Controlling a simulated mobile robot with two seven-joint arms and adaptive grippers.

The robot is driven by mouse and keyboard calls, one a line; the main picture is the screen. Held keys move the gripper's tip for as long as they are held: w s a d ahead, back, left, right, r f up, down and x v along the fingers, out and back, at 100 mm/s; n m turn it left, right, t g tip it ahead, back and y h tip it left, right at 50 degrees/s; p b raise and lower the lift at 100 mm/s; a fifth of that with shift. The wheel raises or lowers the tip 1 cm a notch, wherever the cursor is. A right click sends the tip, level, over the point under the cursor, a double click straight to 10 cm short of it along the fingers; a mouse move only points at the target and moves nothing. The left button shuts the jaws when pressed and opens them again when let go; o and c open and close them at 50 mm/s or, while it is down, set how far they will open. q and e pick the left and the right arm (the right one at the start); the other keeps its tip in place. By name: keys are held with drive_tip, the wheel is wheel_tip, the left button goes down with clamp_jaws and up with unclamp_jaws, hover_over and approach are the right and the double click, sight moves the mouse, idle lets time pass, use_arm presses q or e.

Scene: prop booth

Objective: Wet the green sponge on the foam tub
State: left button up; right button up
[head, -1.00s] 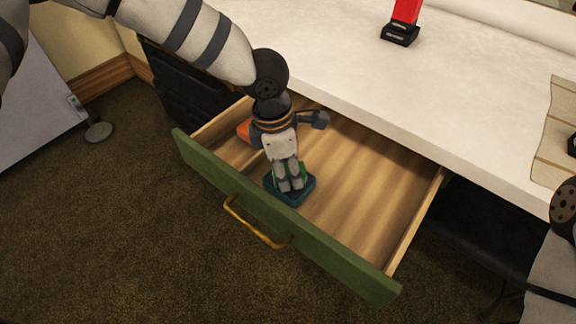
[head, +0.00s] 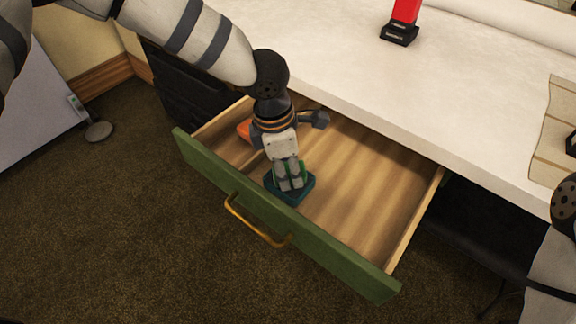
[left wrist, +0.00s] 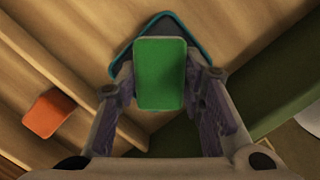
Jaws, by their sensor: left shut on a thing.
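The green sponge (left wrist: 161,73) is between the two fingers of my left gripper (head: 288,184), which is shut on it and points down into the open drawer. In the head view only slivers of the sponge (head: 303,170) show beside the fingers. The foam tub (head: 298,196) is a dark teal, squarish, shallow thing in the drawer near its front panel. It is directly under the sponge, and its rim also shows behind the sponge in the left wrist view (left wrist: 195,28). I cannot tell whether sponge and tub touch. My right gripper is out of view.
The wooden drawer (head: 350,185) has a green front (head: 335,255) with a brass handle (head: 255,225). The white tabletop (head: 340,75) above holds a red thing on a black base (head: 400,33).

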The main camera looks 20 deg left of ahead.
sight(288, 169)
use_arm(q)
drive_tip(key=shift+r+p, duration=1.35)
drive_tip(key=shift+r, duration=2.15)
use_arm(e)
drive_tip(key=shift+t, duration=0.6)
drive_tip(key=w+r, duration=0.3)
use_arm(q)
drive_tip(key=shift+f, duration=0.1)
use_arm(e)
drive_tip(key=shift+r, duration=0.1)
